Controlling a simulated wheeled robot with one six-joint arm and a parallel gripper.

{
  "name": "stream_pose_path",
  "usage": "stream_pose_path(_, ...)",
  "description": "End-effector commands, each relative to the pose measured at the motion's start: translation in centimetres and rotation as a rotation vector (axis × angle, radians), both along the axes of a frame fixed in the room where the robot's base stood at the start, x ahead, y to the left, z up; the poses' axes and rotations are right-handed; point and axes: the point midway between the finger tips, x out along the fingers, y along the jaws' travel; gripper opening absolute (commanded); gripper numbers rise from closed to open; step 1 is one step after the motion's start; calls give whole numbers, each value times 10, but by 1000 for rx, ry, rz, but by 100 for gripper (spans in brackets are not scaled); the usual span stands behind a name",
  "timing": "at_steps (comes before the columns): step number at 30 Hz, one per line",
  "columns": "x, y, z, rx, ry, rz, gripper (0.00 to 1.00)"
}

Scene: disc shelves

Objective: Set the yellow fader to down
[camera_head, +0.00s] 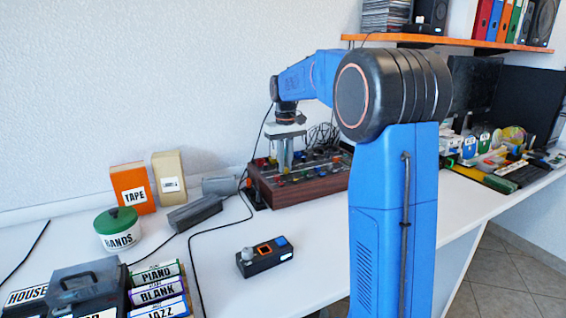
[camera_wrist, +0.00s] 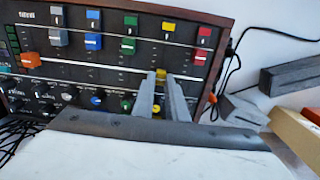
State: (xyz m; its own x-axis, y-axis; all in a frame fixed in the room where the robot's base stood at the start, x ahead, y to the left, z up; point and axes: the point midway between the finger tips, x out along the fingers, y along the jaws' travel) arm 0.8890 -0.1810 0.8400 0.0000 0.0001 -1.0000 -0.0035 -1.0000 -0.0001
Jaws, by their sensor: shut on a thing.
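The mixer (camera_head: 308,191) with a wooden case stands at the back of the white table; its dark panel (camera_wrist: 110,68) fills the upper wrist view. The yellow fader cap (camera_wrist: 161,73) sits low on its track, below the yellow label (camera_wrist: 168,26) and lower than the blue and green caps. My gripper (camera_wrist: 161,80) is shut on the yellow cap, its fingers partly hiding it and the panel below. In the head view my gripper (camera_head: 285,167) reaches down onto the mixer, and the yellow cap cannot be told apart there.
Close to the yellow track are a green cap (camera_wrist: 128,46) on the left and a red cap (camera_wrist: 200,57) on the right. Further left are a blue cap (camera_wrist: 93,41) and a grey cap (camera_wrist: 59,38). A small button box (camera_head: 265,257) stands in front on the table.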

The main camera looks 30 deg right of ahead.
Motion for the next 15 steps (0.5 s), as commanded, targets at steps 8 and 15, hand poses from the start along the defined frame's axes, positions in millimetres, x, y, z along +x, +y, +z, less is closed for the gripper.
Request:
stream_pose_path(8,-37,0,0,0,1,-1,0)
stream_pose_path(15,-41,0,0,0,1,-1,0)
